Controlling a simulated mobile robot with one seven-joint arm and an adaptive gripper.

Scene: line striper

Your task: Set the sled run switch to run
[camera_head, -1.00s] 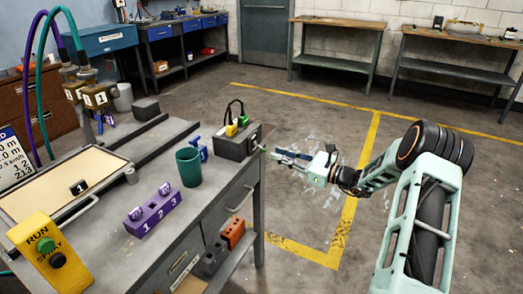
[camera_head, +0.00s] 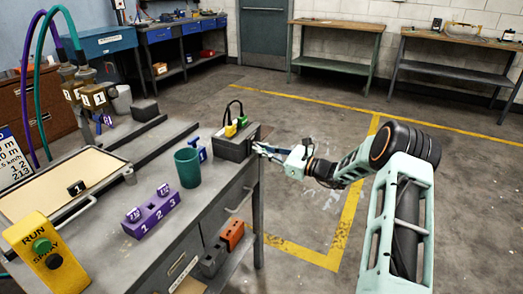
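A yellow control box (camera_head: 48,258) stands at the near left corner of the bench. It is lettered RUN and SPRAY. A green round control (camera_head: 41,245) sits under RUN, and a darker round control (camera_head: 54,261) sits lower, by SPRAY. The setting of either is too small to tell. My gripper (camera_head: 262,151) is at the bench's right edge, beside a dark grey box, far to the right of the yellow box. Its fingers are small and seen edge-on, so I cannot tell how far apart they are. I see nothing held in it.
Between my gripper and the yellow box stand the dark grey box (camera_head: 234,146), a green cup (camera_head: 188,168), a blue piece (camera_head: 197,146) and a purple numbered block (camera_head: 151,212). A framed tray (camera_head: 104,199) lies behind the yellow box.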

